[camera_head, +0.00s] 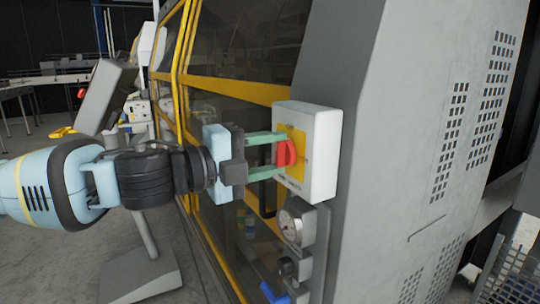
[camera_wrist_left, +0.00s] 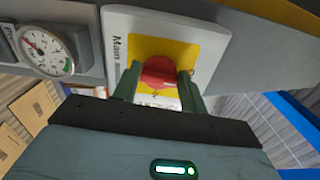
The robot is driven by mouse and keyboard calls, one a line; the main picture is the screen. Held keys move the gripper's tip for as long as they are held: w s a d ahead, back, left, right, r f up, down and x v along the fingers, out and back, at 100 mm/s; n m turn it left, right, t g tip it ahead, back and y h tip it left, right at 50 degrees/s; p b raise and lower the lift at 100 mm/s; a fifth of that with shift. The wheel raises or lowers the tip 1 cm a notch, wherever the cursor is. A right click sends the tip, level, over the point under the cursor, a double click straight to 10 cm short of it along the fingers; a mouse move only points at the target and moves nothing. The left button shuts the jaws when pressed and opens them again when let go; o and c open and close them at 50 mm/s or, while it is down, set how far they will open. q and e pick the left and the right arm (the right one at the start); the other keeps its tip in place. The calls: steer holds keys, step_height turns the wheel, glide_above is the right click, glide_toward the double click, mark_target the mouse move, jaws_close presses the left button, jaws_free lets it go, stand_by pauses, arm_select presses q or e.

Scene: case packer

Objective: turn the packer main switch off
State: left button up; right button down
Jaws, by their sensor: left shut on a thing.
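The packer main switch is a red rotary knob (camera_head: 287,153) on a yellow plate (camera_head: 299,143), set in a white box (camera_head: 322,150) on the side of the grey cabinet. My left gripper (camera_head: 276,155) reaches it from the left, with one green finger above the knob and one below. In the left wrist view the red knob (camera_wrist_left: 159,73) sits between the two green fingers (camera_wrist_left: 157,86), and the word "Main" shows on the white box (camera_wrist_left: 119,22). The left gripper is shut on the knob. My right gripper is not in view.
A pressure gauge (camera_head: 297,222) sits just below the switch box, with a blue handle (camera_head: 273,294) lower down. The yellow-framed glass doors (camera_head: 238,90) lie behind my gripper. A grey pedestal (camera_head: 140,275) stands on the floor at the lower left.

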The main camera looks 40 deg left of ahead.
arm_select(q)
steer(key=shift+n, duration=0.5)
steer(key=o, duration=0.9)
steer(key=shift+o, duration=0.2)
